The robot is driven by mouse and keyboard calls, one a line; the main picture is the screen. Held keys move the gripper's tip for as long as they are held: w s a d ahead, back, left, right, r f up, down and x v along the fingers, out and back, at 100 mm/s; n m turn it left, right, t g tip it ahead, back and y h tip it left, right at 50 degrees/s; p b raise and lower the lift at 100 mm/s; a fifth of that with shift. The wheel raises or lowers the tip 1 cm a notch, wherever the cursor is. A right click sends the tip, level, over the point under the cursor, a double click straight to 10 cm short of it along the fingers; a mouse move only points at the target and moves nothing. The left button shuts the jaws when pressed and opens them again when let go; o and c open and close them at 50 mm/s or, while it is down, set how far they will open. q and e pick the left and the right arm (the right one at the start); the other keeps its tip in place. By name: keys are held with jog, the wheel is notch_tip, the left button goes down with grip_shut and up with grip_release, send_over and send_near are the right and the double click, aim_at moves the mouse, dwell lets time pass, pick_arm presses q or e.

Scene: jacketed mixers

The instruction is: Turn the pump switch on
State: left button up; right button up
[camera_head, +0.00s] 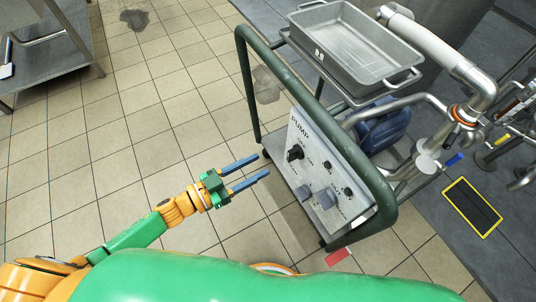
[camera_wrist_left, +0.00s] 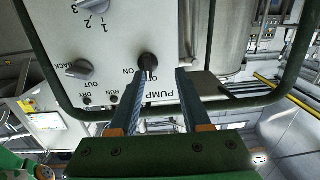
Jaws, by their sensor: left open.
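The pump panel (camera_head: 329,167) is a light grey plate marked PUMP on a cart. Its black pump switch (camera_head: 295,153) is a rotary knob near the lettering; which mark it points to is unclear. My left gripper (camera_head: 262,165) is open and empty, with its blue fingers pointing toward the panel from the left. In the left wrist view the panel is upside down, and the black switch (camera_wrist_left: 148,62) shows by the tip of the left-hand finger, close to an ON mark. I cannot tell whether they touch. My right gripper is out of view.
Two grey knobs (camera_head: 326,198) sit lower on the panel. A green tube frame (camera_head: 246,87) arches around the panel. A metal tray (camera_head: 353,50) rests on the cart above a blue motor (camera_head: 383,127). The tiled floor (camera_head: 150,130) left of the cart is clear.

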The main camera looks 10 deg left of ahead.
aim_at(288, 156)
pick_arm(q)
jog(key=shift+m+h, duration=0.4)
jog(key=shift+h, duration=0.1)
jog(key=w+d, duration=0.1)
jog(key=d, duration=0.1)
jog(key=d+r, duration=0.1)
jog(key=d, duration=0.1)
jog(key=w+d, duration=0.1)
jog(key=d, duration=0.2)
jog(key=shift+w+r, duration=0.3)
jog(key=shift+w, duration=0.05)
grip_shut()
